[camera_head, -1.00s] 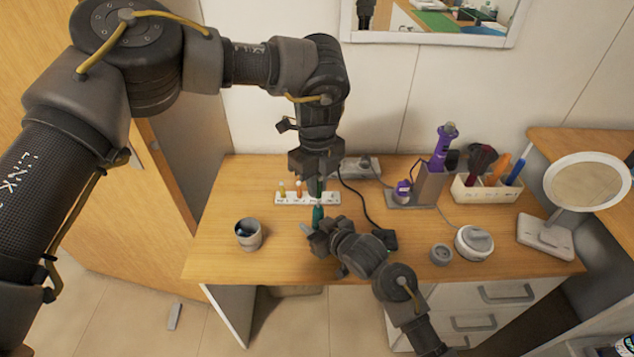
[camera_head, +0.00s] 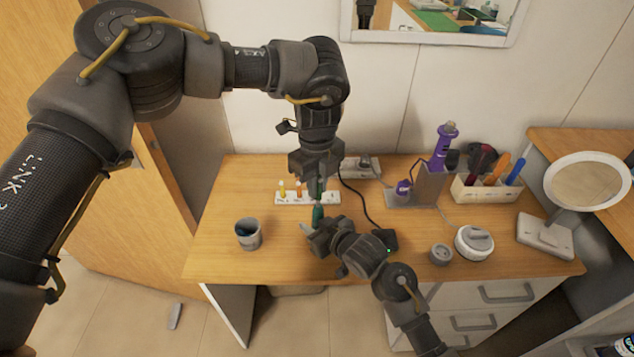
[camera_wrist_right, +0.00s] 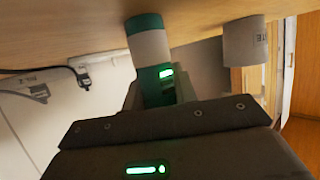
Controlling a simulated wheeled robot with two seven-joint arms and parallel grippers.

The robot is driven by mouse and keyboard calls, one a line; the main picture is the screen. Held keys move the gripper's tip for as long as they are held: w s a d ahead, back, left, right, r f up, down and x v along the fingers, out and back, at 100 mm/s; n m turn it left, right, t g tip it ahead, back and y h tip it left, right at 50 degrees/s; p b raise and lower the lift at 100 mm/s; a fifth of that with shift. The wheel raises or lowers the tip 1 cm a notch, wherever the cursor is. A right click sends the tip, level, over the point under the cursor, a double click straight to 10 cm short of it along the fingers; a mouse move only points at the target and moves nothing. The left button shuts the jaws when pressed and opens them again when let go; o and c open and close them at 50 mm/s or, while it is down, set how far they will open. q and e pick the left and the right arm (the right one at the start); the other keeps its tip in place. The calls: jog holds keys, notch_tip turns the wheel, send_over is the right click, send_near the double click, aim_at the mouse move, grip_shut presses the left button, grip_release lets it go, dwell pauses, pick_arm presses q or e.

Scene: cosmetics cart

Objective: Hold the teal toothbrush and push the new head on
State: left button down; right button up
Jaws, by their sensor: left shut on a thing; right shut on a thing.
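The teal toothbrush (camera_head: 318,214) stands roughly upright above the front middle of the desk. My right gripper (camera_head: 317,232) is shut on its handle from the front. In the right wrist view the teal and white handle (camera_wrist_right: 147,45) sits between the fingers, with its teal end toward the desk surface. My left gripper (camera_head: 318,178) is directly above the handle, pointing down and shut on a small greenish piece, apparently the new head (camera_head: 320,188). The fingers mostly hide this piece, and I cannot tell whether it touches the handle.
A white rack (camera_head: 308,198) with yellow and orange-tipped heads stands just behind. A grey cup (camera_head: 249,234) is on the left. A black cable and charger (camera_head: 385,240), a round white container (camera_head: 474,242) and a purple device (camera_head: 443,146) are on the right.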

pick_arm(q)
jog(key=shift+f, duration=1.35)
jog(key=c, duration=1.3)
grip_release()
notch_tip(320, 180, up, 12)
pick_arm(e)
jog(key=o, duration=1.1)
